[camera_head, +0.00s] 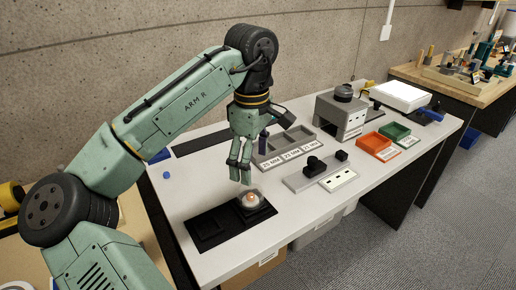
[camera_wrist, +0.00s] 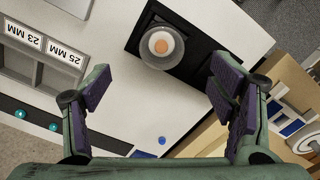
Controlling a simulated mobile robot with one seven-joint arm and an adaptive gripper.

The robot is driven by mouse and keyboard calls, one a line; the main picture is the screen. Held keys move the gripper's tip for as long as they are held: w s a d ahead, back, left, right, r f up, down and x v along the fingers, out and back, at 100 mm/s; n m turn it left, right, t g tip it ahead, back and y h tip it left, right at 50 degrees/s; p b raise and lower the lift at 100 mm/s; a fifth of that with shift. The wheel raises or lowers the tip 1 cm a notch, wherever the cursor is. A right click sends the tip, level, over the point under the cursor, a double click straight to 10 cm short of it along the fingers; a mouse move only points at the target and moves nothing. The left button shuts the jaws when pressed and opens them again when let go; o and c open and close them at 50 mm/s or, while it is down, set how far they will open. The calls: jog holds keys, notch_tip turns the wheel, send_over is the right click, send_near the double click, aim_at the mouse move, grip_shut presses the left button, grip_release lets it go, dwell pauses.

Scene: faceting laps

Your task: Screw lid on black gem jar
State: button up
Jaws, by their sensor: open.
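A round clear piece (camera_head: 250,200) with an orange centre sits on the right part of a black two-part tray (camera_head: 208,226). I cannot tell whether it is the jar, its lid or both together. In the wrist view this round piece (camera_wrist: 148,46) lies beyond my fingertips, near the top middle, on the black tray (camera_wrist: 190,63). The tray's left square is empty. My gripper (camera_head: 240,178) is open and empty, pointing down above and slightly behind the round piece, apart from it. Both spread fingers show in the wrist view (camera_wrist: 160,76).
A grey compartment tray (camera_head: 270,151) labelled in MM stands behind. A grey plate with black knobs (camera_head: 303,182), a grey machine (camera_head: 341,112), and orange (camera_head: 375,146) and green (camera_head: 395,131) bins are to the right. A small blue piece (camera_head: 166,175) lies left on the white table.

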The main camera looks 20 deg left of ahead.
aim_at(252, 193)
notch_tip(252, 193, down, 10)
jog(key=shift+s+f+p, duration=0.1)
jog(key=shift+s+p, duration=0.05)
jog(key=shift+p, duration=0.4)
jog(key=shift+c, duration=0.4)
jog(key=c, duration=1.1)
jog(key=shift+o, duration=0.3)
jog(key=shift+d+m+p, duration=0.1)
jog(key=shift+m+p, duration=0.55)
jog(key=shift+m, duration=0.45)
jog(key=shift+s+m+p, duration=0.1)
jog(key=shift+m+p, duration=0.35)
jog(key=shift+m, duration=0.85)
jog(key=shift+c, duration=0.2)
jog(key=o, duration=1.1)
